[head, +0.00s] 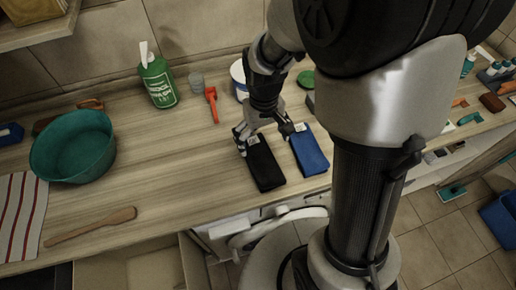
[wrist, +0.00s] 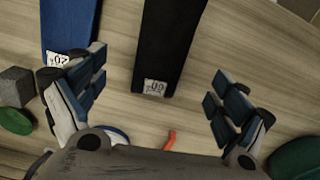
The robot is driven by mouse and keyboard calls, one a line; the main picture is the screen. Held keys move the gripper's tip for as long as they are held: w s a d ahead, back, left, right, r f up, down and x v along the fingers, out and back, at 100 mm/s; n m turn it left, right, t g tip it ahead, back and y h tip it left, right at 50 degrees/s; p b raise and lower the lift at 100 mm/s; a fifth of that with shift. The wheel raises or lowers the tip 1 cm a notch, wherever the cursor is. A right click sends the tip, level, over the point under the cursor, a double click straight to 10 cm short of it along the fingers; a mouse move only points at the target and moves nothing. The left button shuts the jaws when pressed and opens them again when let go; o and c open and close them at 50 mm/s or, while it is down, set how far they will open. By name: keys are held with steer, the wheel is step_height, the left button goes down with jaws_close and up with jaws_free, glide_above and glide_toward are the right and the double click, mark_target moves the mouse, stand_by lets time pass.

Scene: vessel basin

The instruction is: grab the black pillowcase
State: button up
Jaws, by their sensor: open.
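The black pillowcase (head: 265,164) lies folded flat on the wooden counter, as a narrow strip with a white tag at its far end. It also shows in the wrist view (wrist: 170,40), between my fingers and beyond their tips. My gripper (head: 264,138) is open and empty above the tagged end of the black cloth. In the wrist view my gripper (wrist: 158,85) has its fingers spread wide, one on each side of the tag. I cannot tell how high it hangs above the cloth.
A blue folded cloth (head: 309,150) lies close to the right of the black one. A teal basin (head: 75,147), a green bottle (head: 157,81), a red tool (head: 212,103) and a wooden spatula (head: 92,226) are on the counter. Counter left of the black cloth is clear.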

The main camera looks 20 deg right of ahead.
mark_target(261, 157)
step_height(261, 157, down, 4)
steer(key=shift+f+b, duration=0.2)
steer(key=shift+b, duration=0.35)
steer(key=f, duration=0.1)
steer(key=f+b, duration=0.1)
steer(key=f, duration=0.1)
steer(key=f+b, duration=0.1)
steer(key=f, duration=0.1)
steer(key=shift+s+a+f, duration=0.15)
steer(key=shift+a, duration=0.1)
steer(key=shift+c, duration=0.4)
steer(key=c, duration=1.2)
